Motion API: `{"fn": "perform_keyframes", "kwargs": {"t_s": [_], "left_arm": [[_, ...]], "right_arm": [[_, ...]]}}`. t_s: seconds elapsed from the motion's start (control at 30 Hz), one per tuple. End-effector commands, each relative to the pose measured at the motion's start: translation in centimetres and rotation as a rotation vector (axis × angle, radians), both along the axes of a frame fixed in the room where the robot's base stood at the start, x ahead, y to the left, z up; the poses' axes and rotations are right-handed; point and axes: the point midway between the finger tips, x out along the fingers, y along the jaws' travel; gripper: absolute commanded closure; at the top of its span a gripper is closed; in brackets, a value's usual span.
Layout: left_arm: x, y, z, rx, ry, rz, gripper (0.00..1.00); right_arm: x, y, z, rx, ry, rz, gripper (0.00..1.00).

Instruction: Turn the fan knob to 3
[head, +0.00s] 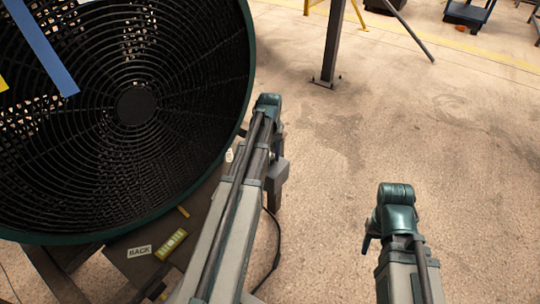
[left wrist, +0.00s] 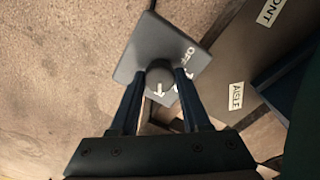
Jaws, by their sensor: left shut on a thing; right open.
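In the left wrist view, a round dark grey knob (left wrist: 160,72) sits on a grey control box (left wrist: 143,50). My left gripper (left wrist: 160,78) is shut on the knob, one blue finger on each side. "OFF" is lettered on the box right of the knob. A white mark shows just below the knob, and another is partly hidden by the right finger. I cannot read a 3. In the head view, the large fan (head: 60,165) stands at the left, with my left arm beside its rim; that gripper's fingers are hidden there. My right gripper does not show; only its arm does.
A "BACK" label (head: 139,251) and a yellow-framed plate (head: 171,244) lie below the fan. An "AISLE" label (left wrist: 236,96) is right of the box. A dark post (head: 333,45) stands on the floor. The floor between my arms is clear.

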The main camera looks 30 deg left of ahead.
Motion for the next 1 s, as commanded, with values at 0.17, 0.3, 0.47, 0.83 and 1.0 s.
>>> {"fn": "perform_keyframes", "kwargs": {"t_s": [0.17, 0.3, 0.47, 0.83, 1.0], "left_arm": [[0.0, 0.0, -0.01, 0.0, 0.0, -0.014, 1.0], [0.0, 0.0, -0.01, 0.0, 0.0, -0.015, 1.0], [0.0, 0.0, -0.01, 0.0, 0.0, -0.015, 1.0], [0.0, 0.0, 0.0, 0.0, 0.0, -0.014, 0.23], [0.0, 0.0, 0.11, 0.0, 0.0, -0.013, 0.23]], "right_arm": [[0.0, 0.0, -0.01, 0.0, 0.0, 0.0, 0.5], [0.0, 0.0, -0.01, 0.0, 0.0, 0.0, 0.5], [0.0, 0.0, -0.01, 0.0, 0.0, 0.0, 0.5], [0.0, 0.0, 0.0, 0.0, 0.0, 0.0, 0.5], [0.0, 0.0, 0.11, 0.0, 0.0, 0.0, 0.5]]}}
